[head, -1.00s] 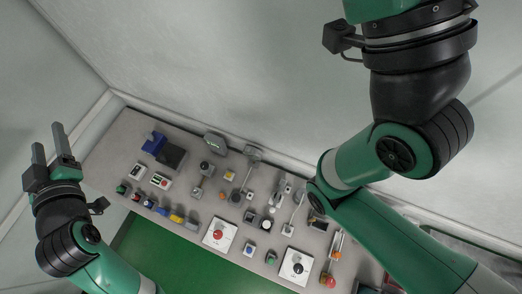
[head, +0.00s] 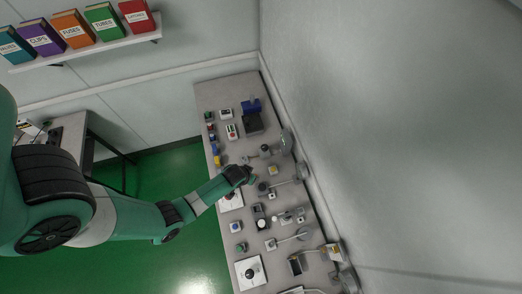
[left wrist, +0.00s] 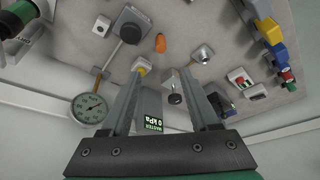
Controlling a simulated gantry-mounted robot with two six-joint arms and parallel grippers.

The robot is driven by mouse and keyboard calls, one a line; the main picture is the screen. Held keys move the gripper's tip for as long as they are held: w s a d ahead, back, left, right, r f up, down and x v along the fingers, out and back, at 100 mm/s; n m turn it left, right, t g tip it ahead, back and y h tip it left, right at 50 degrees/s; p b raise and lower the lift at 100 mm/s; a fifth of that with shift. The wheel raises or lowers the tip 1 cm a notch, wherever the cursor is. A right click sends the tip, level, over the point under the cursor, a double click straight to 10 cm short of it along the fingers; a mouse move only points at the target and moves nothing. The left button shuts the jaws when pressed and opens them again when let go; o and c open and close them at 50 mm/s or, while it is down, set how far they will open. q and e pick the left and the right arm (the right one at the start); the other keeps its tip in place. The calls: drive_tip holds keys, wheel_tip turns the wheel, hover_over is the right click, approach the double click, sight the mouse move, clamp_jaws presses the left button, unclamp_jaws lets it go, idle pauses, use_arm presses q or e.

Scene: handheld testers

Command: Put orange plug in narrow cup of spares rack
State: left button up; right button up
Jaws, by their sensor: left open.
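The orange plug (left wrist: 160,42) lies on the grey table (left wrist: 220,22) in the left wrist view, beyond the fingertips and roughly between their lines. My left gripper (left wrist: 162,72) is open, with nothing between its fingers. In the head view my left gripper (head: 246,174) is over the table near its left edge; the plug cannot be made out there. I cannot make out the spares rack or its narrow cup with certainty. My right gripper is out of view.
A wall (head: 350,120) runs along the table's right side. Green floor (head: 180,270) lies to the left.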

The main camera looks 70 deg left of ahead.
use_arm(q)
drive_tip(key=b+x, duration=0.6)
drive_tip(key=shift+w+f, duration=0.2)
drive_tip(key=b+x, duration=0.2)
drive_tip(key=s+b+x, duration=0.1)
drive_tip(key=b+x, duration=0.2)
drive_tip(key=shift+d+f+b, duration=0.1)
drive_tip(key=shift+f+b, duration=0.25)
drive_tip(key=shift+r, duration=0.15)
drive_tip(key=shift+c, duration=0.4)
clamp_jaws()
